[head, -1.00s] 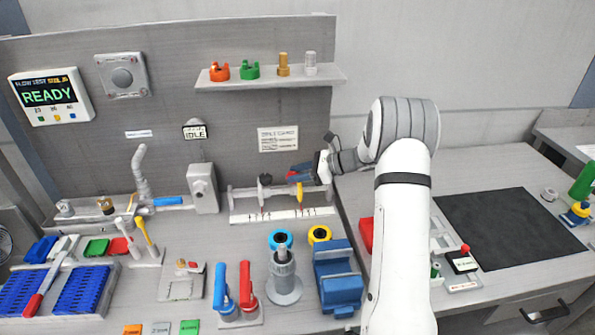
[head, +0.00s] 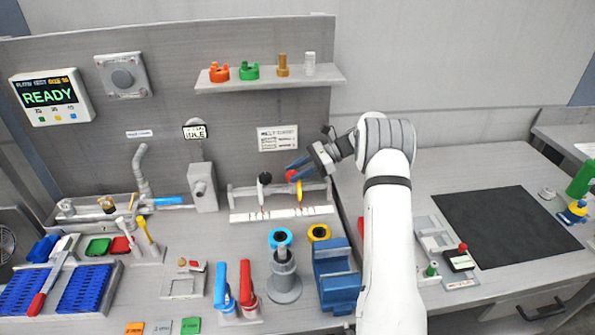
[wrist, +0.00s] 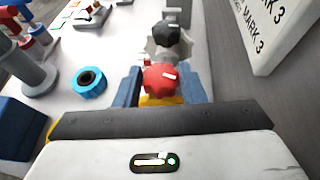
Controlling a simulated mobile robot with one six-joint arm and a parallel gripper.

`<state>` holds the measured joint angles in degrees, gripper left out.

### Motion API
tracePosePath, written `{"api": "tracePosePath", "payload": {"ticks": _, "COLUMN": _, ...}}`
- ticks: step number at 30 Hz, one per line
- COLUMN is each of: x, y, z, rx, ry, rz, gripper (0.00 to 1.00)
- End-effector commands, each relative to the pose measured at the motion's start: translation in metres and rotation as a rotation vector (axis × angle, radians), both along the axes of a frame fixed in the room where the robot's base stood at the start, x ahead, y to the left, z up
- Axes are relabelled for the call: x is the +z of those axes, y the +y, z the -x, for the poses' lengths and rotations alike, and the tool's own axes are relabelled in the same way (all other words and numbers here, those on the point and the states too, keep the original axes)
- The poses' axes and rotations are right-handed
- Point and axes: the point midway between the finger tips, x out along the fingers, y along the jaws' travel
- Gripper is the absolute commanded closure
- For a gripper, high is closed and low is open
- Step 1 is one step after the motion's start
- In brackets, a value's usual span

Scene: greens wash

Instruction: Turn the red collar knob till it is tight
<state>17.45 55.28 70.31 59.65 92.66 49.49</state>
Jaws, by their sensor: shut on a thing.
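The red collar knob (head: 291,174) is on the horizontal rail fixture at the back of the bench. In the wrist view the knob (wrist: 160,79) sits between my two blue fingers and has a pale mark on its top. My gripper (head: 293,168) reaches in from the right and is shut on the knob; it also shows in the wrist view (wrist: 162,90). A yellow part (head: 299,189) lies just beside the knob. How tight the collar is cannot be told.
A black knob (head: 264,178) stands on the same rail to the left. A white scale strip (head: 282,214) runs below it. A shelf (head: 270,82) hangs above.

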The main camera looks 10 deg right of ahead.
Motion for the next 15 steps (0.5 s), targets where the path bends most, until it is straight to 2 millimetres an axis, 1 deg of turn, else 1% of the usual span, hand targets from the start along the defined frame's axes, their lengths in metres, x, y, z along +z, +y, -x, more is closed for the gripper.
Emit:
{"api": "tracePosePath", "payload": {"ticks": 6, "x": 0.0013, "y": 0.0008, "z": -0.0006, "rx": -0.001, "ry": -0.002, "rz": -0.002, "gripper": 0.86}}
{"api": "tracePosePath", "payload": {"ticks": 7, "x": 0.0013, "y": 0.0008, "z": -0.0006, "rx": -0.001, "ry": -0.002, "rz": -0.002, "gripper": 0.63}}
{"api": "tracePosePath", "payload": {"ticks": 15, "x": 0.0008, "y": 0.0005, "z": -0.0004, "rx": -0.001, "ry": -0.002, "rz": -0.001, "gripper": 0.42}}
